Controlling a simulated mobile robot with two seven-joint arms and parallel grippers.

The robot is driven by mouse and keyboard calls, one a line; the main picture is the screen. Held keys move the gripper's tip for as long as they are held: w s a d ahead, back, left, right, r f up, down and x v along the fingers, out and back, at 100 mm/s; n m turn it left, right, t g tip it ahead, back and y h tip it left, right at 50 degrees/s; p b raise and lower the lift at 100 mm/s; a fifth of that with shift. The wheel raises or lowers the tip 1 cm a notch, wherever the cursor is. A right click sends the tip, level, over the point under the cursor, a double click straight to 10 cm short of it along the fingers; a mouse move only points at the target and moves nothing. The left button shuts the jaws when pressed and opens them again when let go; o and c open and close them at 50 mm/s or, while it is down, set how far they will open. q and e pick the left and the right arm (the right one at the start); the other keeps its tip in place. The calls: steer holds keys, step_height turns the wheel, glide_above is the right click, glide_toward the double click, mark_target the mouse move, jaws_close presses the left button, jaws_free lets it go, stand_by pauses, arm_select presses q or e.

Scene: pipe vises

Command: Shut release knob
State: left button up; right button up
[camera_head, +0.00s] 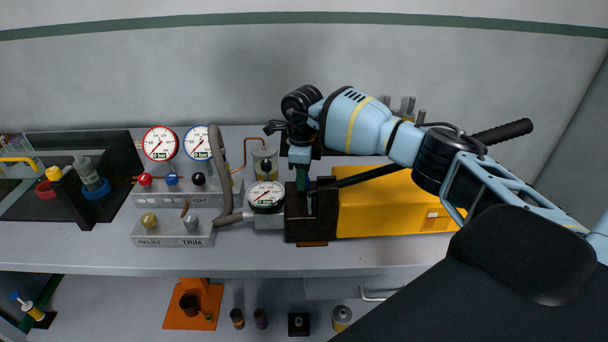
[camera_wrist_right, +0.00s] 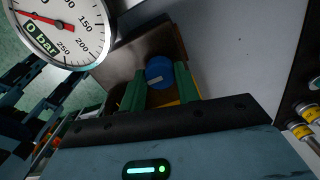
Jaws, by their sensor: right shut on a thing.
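The release knob (camera_wrist_right: 158,71) is a round blue knob with a pale mark, on the dark block (camera_head: 296,230) at the left end of a yellow pump body (camera_head: 388,205). My right gripper (camera_head: 304,188) points down at this block. In the right wrist view its green fingers (camera_wrist_right: 160,88) are on both sides of the knob and shut on it. In the head view the gripper hides the knob. How far the knob is turned cannot be told. My left gripper is not in view.
A pressure gauge (camera_head: 266,196) reading 0 bar stands close left of the block. A grey hose (camera_head: 219,165) and a panel with coloured knobs (camera_head: 180,192) are farther left. A black-handled lever (camera_head: 502,131) rises to the right. The bench front (camera_head: 400,252) is clear.

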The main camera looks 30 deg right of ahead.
steer(key=shift+m, duration=0.3)
steer(key=o, duration=1)
steer(key=shift+r, duration=0.1)
steer(key=shift+r, duration=3.8)
